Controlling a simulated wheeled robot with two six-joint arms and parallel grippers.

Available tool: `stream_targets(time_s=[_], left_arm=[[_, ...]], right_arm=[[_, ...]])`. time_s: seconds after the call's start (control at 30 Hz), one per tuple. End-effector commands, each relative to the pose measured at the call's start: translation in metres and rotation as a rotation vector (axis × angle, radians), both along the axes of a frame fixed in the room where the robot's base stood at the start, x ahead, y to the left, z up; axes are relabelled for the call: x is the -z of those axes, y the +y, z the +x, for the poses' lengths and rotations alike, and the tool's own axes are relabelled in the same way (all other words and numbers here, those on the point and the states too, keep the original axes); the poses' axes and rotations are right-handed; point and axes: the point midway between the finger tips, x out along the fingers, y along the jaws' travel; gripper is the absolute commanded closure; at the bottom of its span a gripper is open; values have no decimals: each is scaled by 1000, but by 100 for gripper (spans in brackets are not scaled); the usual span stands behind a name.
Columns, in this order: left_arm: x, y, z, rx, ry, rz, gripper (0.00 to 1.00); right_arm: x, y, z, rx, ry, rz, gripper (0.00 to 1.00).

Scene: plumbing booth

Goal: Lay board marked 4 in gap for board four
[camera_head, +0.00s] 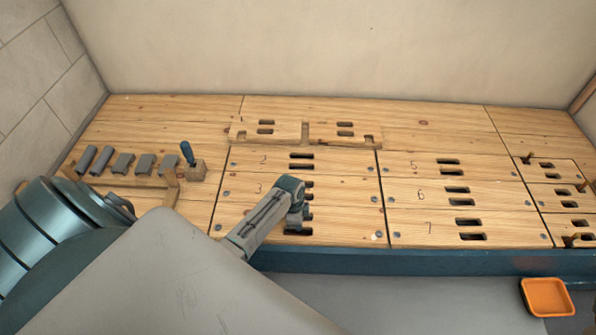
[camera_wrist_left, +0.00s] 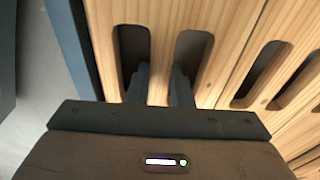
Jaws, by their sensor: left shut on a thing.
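The board in the front row below board 3 (camera_head: 345,228) is a pale wooden plank with two slots; my arm covers where its number would be. My left gripper (camera_head: 296,218) is over its slots. In the left wrist view, my left gripper (camera_wrist_left: 160,86) has one finger in each slot and is shut on the wooden bar between them. The board (camera_wrist_left: 100,30) lies along the front edge, beside board 3 (camera_wrist_left: 290,30), with a thin seam between. It looks about level with its neighbours; I cannot tell if it is fully down. My right gripper is not in view.
Boards 2 (camera_head: 250,160), 5 (camera_head: 480,168), 6 (camera_head: 400,193) and 7 (camera_head: 405,228) lie around it. Grey blocks (camera_head: 123,164) and a blue-handled tool (camera_head: 187,153) are at the left. An orange tray (camera_head: 548,298) is at the front right. The blue front edge (camera_head: 430,262) borders the deck.

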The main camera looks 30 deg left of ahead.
Motion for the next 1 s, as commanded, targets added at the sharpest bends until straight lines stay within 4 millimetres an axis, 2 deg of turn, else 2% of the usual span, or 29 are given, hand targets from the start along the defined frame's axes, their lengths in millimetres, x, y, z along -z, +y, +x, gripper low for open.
stream_targets(time_s=[0.17,0.8,0.83,0.93,1.0], left_arm=[[-3,0,1,1,-4,0,100],[2,0,1,1,-2,0,100],[2,0,1,1,-2,0,78],[2,0,1,1,-2,0,59],[2,0,1,1,-2,0,55]], right_arm=[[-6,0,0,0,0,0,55],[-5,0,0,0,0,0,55],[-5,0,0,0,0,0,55],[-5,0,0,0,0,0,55],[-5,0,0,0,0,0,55]])
